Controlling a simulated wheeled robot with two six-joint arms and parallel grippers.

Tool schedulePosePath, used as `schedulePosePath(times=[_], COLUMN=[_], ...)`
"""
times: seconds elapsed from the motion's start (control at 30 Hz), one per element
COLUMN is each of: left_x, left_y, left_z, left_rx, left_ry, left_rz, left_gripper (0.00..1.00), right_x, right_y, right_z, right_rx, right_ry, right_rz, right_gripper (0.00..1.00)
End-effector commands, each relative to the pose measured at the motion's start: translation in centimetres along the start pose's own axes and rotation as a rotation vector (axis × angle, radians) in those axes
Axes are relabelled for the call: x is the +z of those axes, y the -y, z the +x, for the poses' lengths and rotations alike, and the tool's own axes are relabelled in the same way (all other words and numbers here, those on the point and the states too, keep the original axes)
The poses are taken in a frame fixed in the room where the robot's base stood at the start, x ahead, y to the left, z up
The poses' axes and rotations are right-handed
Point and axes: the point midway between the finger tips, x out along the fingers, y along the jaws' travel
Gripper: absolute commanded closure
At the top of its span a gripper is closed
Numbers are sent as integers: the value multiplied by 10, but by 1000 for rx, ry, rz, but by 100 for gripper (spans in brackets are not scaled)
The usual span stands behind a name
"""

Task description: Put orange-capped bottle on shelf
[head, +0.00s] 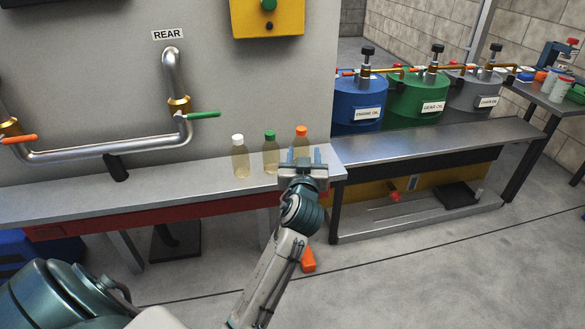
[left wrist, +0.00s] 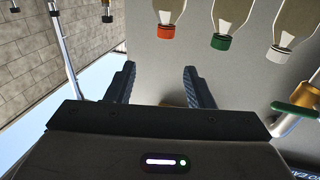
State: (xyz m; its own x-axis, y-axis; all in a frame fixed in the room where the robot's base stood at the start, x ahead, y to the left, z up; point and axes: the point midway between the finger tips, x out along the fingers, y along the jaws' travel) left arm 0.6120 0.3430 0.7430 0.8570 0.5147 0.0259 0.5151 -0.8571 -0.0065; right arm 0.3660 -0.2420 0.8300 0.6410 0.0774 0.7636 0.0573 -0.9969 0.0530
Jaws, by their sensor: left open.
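The orange-capped bottle (head: 301,132) stands upright at the right end of a row on the grey metal ledge. Its body is partly hidden behind my left gripper (head: 304,156). In the left wrist view, which is upside down, the bottle (left wrist: 168,12) shows at the top, above and apart from the open fingers (left wrist: 159,82). Nothing is between those fingers. My right gripper is not in view.
A green-capped bottle (head: 271,155) and a white-capped bottle (head: 240,160) stand just left of it on the ledge (head: 130,188). Behind are a grey panel with a pipe (head: 110,148). Blue (head: 358,98), green (head: 410,112) and grey drums stand on the right-hand bench (head: 420,141).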

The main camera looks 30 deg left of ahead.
Motion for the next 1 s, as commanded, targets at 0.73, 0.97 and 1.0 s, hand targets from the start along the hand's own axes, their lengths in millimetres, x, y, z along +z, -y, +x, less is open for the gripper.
schedulePosePath(times=[0.73,0.97,1.0], left_x=[-94,-97,-97], left_y=[34,38,38], left_z=[-257,-262,-262], left_rx=[581,574,575], left_ry=[-824,-845,-844], left_rz=[-214,-225,-225], left_gripper=[52,52,52], right_x=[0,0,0], right_y=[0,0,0], right_z=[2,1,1], right_rx=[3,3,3], right_ry=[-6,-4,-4], right_rz=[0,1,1], right_gripper=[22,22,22])
